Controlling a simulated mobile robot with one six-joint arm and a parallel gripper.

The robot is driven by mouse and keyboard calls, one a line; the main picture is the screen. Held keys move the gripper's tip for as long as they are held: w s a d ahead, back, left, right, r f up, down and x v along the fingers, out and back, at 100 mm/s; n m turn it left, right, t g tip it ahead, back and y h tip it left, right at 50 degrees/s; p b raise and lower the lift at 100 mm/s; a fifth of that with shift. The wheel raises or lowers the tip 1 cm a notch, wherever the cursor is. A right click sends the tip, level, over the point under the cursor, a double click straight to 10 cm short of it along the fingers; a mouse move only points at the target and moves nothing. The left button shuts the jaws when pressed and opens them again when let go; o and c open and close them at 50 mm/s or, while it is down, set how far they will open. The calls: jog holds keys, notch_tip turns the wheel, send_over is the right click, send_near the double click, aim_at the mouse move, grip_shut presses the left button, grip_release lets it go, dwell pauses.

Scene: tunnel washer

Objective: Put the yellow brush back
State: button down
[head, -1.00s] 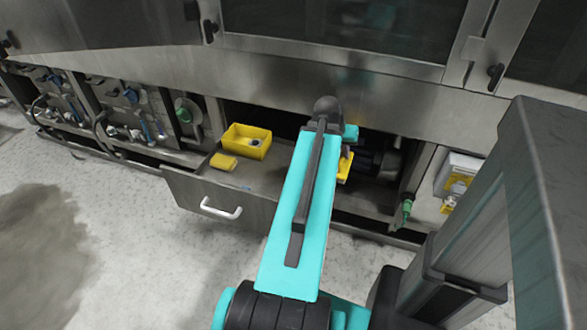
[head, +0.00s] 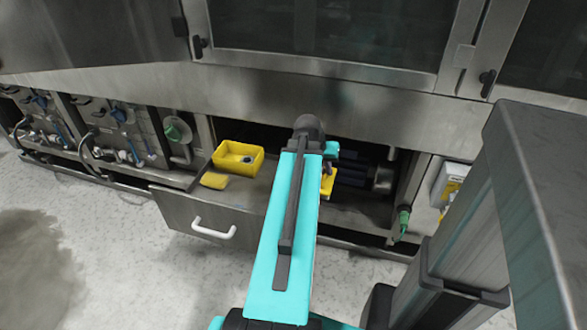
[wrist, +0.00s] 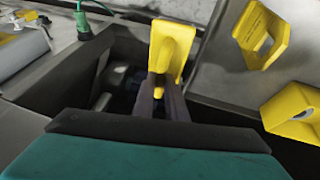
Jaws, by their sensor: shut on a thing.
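The yellow brush (wrist: 172,50) is in the top middle of the wrist view, its handle between the dark fingers of my gripper (wrist: 160,88). The gripper is shut on it. In the head view a yellow part (head: 328,182), apparently the same brush, shows just right of my turquoise arm. The arm hides the gripper there. The brush is over or near the right part of an open metal drawer (head: 262,190); its exact height is unclear.
A green connector (head: 404,222) hangs right of the dark opening. A white drawer handle (head: 213,229) faces the floor.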

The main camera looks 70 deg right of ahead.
jog(key=w+d+f+b, duration=0.1)
jog(key=w+d, duration=0.3)
jog(key=w, duration=0.9)
jog(key=shift+w+f, duration=0.15)
jog(key=shift+w, duration=0.05)
jog(key=shift+d+f+b, duration=0.1)
jog(key=shift+f+b, duration=0.2)
jog(key=shift+f, duration=1.45)
jog(key=shift+f, duration=0.1)
jog(key=c, duration=1.8)
grip_release()
jog(key=shift+o, duration=0.2)
